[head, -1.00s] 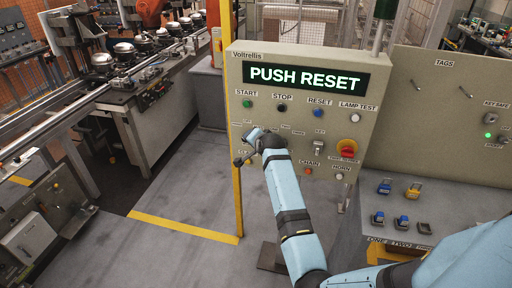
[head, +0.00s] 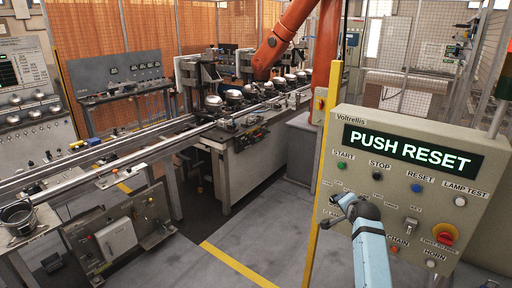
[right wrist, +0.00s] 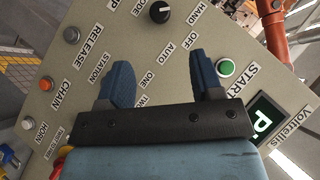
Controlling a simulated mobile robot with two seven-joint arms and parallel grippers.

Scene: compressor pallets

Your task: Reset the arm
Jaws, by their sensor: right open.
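The control panel (head: 398,150) stands at the right of the head view, its display (head: 411,150) reading "PUSH RESET". The blue RESET button (head: 416,187) is in the upper button row, between the black STOP button (head: 377,175) and the white LAMP TEST button (head: 460,201). My right gripper (head: 341,200) is before the panel's lower left, below the green START button (head: 341,166). In the right wrist view its blue fingers (right wrist: 160,75) are apart and empty, with START (right wrist: 226,68) beside one finger. RESET is not seen there. An orange robot arm (head: 287,35) stands over the line.
A red and yellow twist knob (head: 444,235), a key switch (head: 411,223) and an orange CHAIN button (head: 393,248) sit low on the panel. A yellow post (head: 322,165) stands along its left edge. A conveyor line (head: 100,175) fills the left; grey floor is clear between.

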